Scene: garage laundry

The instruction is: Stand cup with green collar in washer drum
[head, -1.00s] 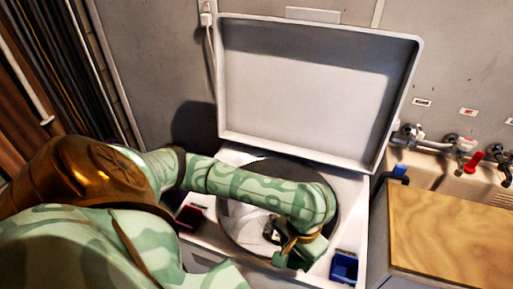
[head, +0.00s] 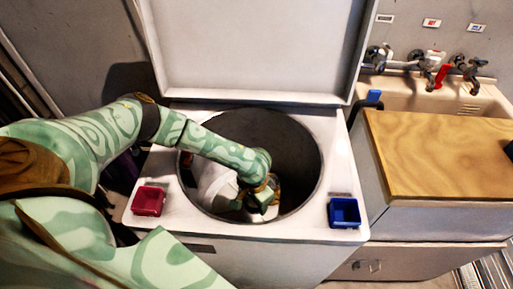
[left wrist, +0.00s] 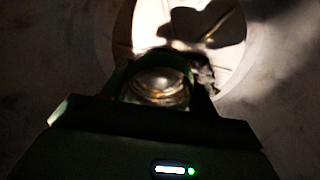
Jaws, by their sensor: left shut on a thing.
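The washer drum (head: 305,158) is an open round grey tub in the top of the white washer (head: 290,238). My left arm reaches over its left rim. My left gripper (head: 258,203) is inside the drum, toward the front, beside the pale centre post (head: 214,187). In the left wrist view, the left gripper (left wrist: 160,92) is shut on a rounded, shiny cup (left wrist: 160,80), seen from above between the fingers. The picture is too dark to tell its collar colour or whether it touches the drum floor. My right gripper is not in view.
The washer's lid (head: 250,45) stands open behind the drum. A wooden board (head: 440,155) and a sink with taps (head: 430,70) are on the right.

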